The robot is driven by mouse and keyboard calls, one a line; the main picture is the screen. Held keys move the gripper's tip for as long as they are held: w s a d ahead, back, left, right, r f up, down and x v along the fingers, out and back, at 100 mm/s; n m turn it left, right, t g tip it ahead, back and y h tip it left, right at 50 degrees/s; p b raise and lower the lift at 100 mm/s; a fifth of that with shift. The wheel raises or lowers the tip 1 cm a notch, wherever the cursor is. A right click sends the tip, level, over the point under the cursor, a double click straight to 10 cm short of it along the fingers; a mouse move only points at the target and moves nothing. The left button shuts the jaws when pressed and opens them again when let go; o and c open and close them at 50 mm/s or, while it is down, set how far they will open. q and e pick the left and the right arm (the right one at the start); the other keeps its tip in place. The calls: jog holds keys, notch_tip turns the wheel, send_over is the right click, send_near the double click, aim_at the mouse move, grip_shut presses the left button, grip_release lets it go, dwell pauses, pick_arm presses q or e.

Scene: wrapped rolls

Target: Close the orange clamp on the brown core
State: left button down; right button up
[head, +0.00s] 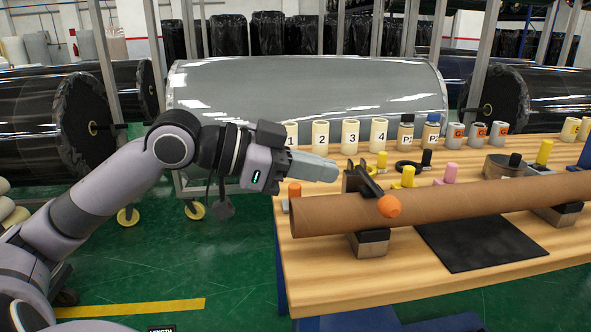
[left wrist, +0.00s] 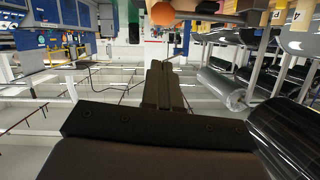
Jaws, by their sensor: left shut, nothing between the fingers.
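The brown core (head: 460,204) is a long tube lying along the front of the wooden table. The clamp's orange knob (head: 389,206) shows against the core's near side, above a grey support block (head: 373,243) under the core. My right gripper is not in view.
Numbered cream cylinders (head: 350,132), labelled bottles (head: 431,131) and grey cylinders (head: 476,134) line the table's back. Yellow and pink pegs (head: 447,171) stand behind the core. A black mat (head: 480,247) lies in front. The front left tabletop (head: 320,275) is clear.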

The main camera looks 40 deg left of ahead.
pick_arm(q)
jog(key=shift+b+v, duration=0.45)
jog(key=shift+v, duration=1.15)
